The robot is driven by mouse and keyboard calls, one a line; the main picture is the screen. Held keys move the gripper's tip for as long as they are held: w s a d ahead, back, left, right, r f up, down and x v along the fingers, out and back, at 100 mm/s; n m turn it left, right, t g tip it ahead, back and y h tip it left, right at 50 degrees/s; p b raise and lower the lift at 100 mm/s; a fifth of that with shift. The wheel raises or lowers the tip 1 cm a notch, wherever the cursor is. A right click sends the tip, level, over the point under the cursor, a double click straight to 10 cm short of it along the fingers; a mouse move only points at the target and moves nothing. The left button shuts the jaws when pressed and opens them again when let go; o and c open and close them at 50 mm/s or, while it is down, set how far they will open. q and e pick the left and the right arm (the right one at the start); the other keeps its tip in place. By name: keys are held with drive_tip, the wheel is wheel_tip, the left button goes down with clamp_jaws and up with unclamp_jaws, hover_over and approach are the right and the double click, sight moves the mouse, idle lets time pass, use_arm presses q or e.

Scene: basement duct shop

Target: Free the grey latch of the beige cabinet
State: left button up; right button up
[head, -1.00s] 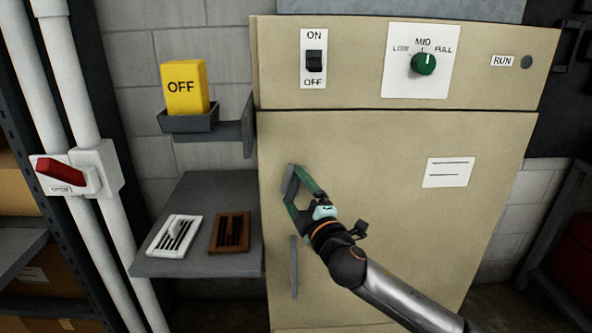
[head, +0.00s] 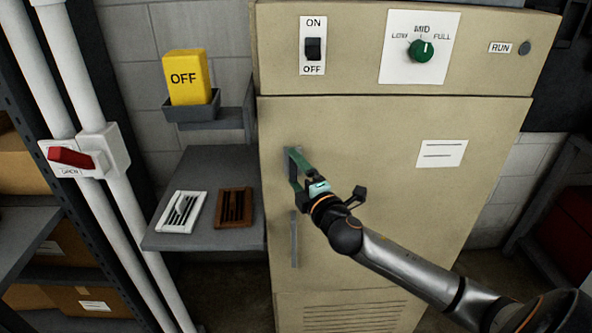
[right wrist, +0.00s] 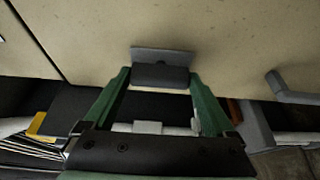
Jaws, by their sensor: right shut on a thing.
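The beige cabinet (head: 400,215) stands in the middle of the head view, its door looking shut. The grey latch (head: 289,163) is on the door near its left edge, partly hidden by my fingers. In the right wrist view the latch (right wrist: 163,56) is a grey plate with a darker block between my fingertips. My right gripper (head: 299,168) is shut on the latch, its green fingers either side; it also shows in the right wrist view (right wrist: 160,78). A grey vertical handle (head: 294,240) is below the latch. My left gripper is out of view.
Left of the door, a grey shelf (head: 210,240) holds a white vent grille (head: 181,211) and a brown one (head: 234,207). Above it, a yellow OFF block (head: 187,78) stands in a grey holder (head: 190,111). A red lever (head: 70,157) is on white pipes. Switch (head: 313,48) and green knob (head: 421,50) are above the door.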

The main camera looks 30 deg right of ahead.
drive_tip(key=o, duration=1.1)
drive_tip(key=shift+c, duration=0.2)
drive_tip(key=s+a+b, duration=0.2)
drive_tip(key=s, duration=1)
drive_tip(key=shift+s, duration=0.15)
